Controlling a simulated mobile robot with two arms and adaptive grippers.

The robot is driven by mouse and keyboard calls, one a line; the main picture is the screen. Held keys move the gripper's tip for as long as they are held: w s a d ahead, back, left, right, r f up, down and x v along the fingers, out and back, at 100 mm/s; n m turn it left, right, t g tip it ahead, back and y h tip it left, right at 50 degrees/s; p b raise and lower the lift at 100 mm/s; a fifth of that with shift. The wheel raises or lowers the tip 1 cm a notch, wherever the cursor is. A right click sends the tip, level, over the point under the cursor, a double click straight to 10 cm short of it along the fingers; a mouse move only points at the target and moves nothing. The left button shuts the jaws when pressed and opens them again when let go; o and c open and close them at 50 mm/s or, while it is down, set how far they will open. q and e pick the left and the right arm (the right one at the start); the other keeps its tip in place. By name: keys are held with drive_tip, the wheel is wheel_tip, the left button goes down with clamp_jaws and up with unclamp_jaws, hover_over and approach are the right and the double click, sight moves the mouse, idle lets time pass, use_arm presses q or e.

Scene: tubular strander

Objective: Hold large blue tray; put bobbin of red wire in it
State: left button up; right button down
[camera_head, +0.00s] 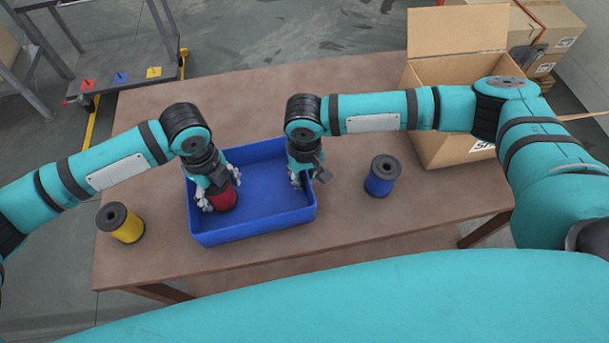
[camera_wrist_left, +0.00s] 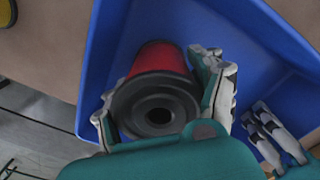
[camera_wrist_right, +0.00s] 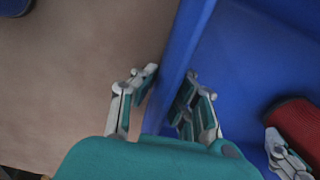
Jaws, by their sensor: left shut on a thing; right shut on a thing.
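The large blue tray (camera_head: 262,222) lies on the brown table; its wall also shows in the right wrist view (camera_wrist_right: 180,50). My left gripper (camera_head: 217,200) is shut on the bobbin of red wire (camera_head: 226,198), inside the tray's left part. In the left wrist view the bobbin (camera_wrist_left: 160,62) sits between both fingers, its dark flange facing the camera. I cannot tell whether it touches the tray floor. My right gripper (camera_head: 305,177) is shut on the tray's right wall, one finger on each side of it in the right wrist view (camera_wrist_right: 160,105).
An open cardboard box (camera_head: 440,140) stands at the table's right end. A cart (camera_head: 115,60) with coloured markers is behind left. The table (camera_head: 250,95) is clear behind the tray.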

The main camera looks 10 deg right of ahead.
use_arm(q)
drive_tip(key=shift+f, duration=0.55)
drive_tip(key=o, duration=1.6)
wheel_tip(320, 180, up, 12)
use_arm(e)
drive_tip(key=c, duration=1.4)
unclamp_jaws()
